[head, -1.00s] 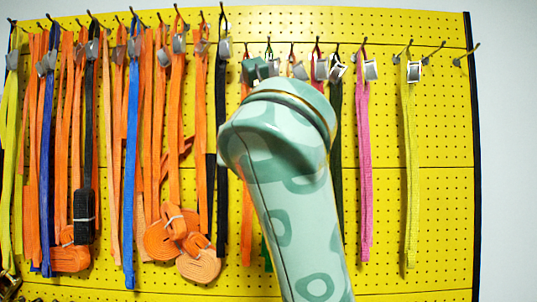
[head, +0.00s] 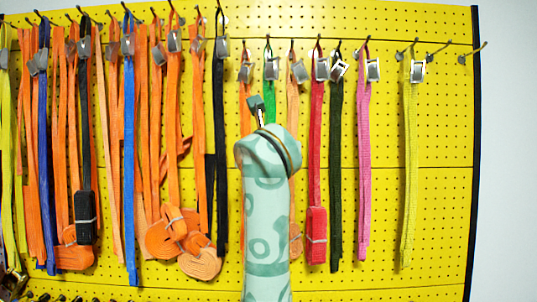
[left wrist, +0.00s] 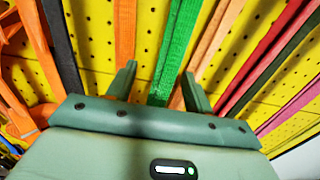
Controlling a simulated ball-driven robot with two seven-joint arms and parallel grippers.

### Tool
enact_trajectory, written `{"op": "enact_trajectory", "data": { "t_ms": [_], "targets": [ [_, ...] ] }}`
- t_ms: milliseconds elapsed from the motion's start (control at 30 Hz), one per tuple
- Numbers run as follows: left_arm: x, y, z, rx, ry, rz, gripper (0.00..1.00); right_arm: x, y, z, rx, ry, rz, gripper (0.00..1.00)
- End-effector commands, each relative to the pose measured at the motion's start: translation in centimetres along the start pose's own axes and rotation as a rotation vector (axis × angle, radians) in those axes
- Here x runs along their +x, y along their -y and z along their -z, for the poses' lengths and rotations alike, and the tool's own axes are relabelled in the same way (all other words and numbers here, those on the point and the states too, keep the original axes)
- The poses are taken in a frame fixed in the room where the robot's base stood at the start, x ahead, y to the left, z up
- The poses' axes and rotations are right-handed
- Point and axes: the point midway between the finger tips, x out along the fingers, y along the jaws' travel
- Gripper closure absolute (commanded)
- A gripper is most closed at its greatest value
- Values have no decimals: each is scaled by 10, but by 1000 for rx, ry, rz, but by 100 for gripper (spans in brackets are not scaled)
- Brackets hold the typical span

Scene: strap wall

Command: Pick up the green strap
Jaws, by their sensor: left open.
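The green strap (head: 270,90) hangs from a hook by its metal buckle, left of middle on the yellow pegboard. Its lower part is hidden behind my arm in the head view. My left gripper (head: 257,106) is in front of it, below the buckle. In the left wrist view the green strap (left wrist: 178,48) runs down between the two spread fingers of my left gripper (left wrist: 159,78), nearer the right finger. The fingers are open and not closed on it. How deep the strap sits between them I cannot tell. My right gripper is not in view.
An orange strap (head: 245,90) hangs close on the left and a light orange strap (head: 293,100) close on the right. Beyond it are red (head: 317,150), dark green (head: 336,170) and pink (head: 364,160) straps. Bare pegboard (head: 440,180) shows at the far right.

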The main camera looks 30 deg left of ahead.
Motion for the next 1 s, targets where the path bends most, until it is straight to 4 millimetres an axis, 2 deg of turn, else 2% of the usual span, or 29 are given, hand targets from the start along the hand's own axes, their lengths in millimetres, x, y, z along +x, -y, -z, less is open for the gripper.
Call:
{"op": "enact_trajectory", "data": {
  "t_ms": [100,300,467,500,833,1000],
  "targets": [
    [9,0,0,0,-2,0,48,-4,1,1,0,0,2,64],
    [9,0,1,-1,-1,1,48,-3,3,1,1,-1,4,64],
    [9,0,1,-1,-1,1,93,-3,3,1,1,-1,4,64],
    [9,0,1,-1,-1,0,97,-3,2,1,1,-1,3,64],
    [9,0,-1,-2,0,0,97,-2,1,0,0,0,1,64],
    [8,0,-14,-4,3,1,97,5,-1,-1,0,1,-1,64]
  ]
}}
